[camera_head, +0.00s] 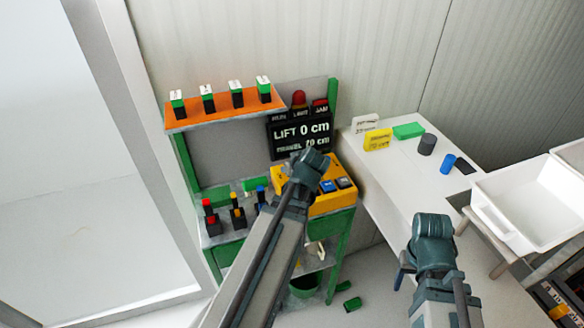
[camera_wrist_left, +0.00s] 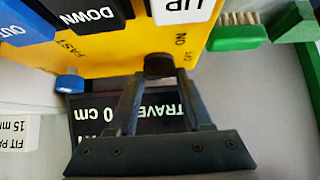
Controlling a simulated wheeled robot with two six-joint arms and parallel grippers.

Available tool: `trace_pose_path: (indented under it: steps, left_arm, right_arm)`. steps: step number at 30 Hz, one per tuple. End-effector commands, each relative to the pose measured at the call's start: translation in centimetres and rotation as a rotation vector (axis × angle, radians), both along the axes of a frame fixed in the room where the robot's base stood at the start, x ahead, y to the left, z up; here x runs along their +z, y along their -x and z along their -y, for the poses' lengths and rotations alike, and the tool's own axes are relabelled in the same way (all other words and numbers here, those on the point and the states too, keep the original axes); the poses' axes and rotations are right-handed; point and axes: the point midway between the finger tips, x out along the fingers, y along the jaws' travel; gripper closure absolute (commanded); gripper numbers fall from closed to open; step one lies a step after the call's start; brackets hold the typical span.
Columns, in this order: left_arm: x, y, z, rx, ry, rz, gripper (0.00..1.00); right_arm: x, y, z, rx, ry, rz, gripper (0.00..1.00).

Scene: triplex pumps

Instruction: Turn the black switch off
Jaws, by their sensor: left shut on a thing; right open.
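My left gripper (camera_wrist_left: 157,78) is shut on this knob in the left wrist view, one finger on each side. In the head view my left gripper (camera_head: 308,165) reaches over the panel's left part and hides the switch. Which way the knob is turned cannot be told. My right gripper (camera_head: 432,232) is away from the panel, over the white table's left side; its fingers barely show.
A blue knob (camera_wrist_left: 68,83) and the white UP button (camera_wrist_left: 184,8) sit near the switch. The display (camera_head: 301,134) reads LIFT 0 cm. Coloured levers (camera_head: 237,212) stand left of the panel. A white bin (camera_head: 530,203) and small blocks are on the right.

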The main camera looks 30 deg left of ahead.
Motion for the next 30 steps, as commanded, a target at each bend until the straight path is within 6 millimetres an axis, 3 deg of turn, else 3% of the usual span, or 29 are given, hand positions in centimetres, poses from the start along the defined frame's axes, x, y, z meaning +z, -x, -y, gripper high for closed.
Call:
trace_pose_path:
  steps: [1,2,7,20,30]
  left_arm:
    - [0.0,0.0,0.1,-0.001,0.002,-0.001,1.00]
    - [0.0,0.0,0.1,-0.001,0.002,-0.001,0.48]
    - [0.0,0.0,0.0,0.000,0.001,-0.001,0.20]
    - [0.0,-0.2,0.1,0.047,0.000,-0.002,0.20]
    - [0.0,-1.2,0.3,0.419,-0.001,-0.002,0.20]
  right_arm:
    - [0.0,0.0,0.0,0.000,0.000,0.000,0.43]
    - [0.0,0.0,0.0,0.000,0.000,0.000,0.43]
    - [0.0,0.0,0.0,0.000,0.000,0.000,0.43]
    - [0.0,0.0,0.0,0.000,0.000,0.000,0.43]
    - [0.0,0.0,0.0,0.000,0.000,0.000,0.43]
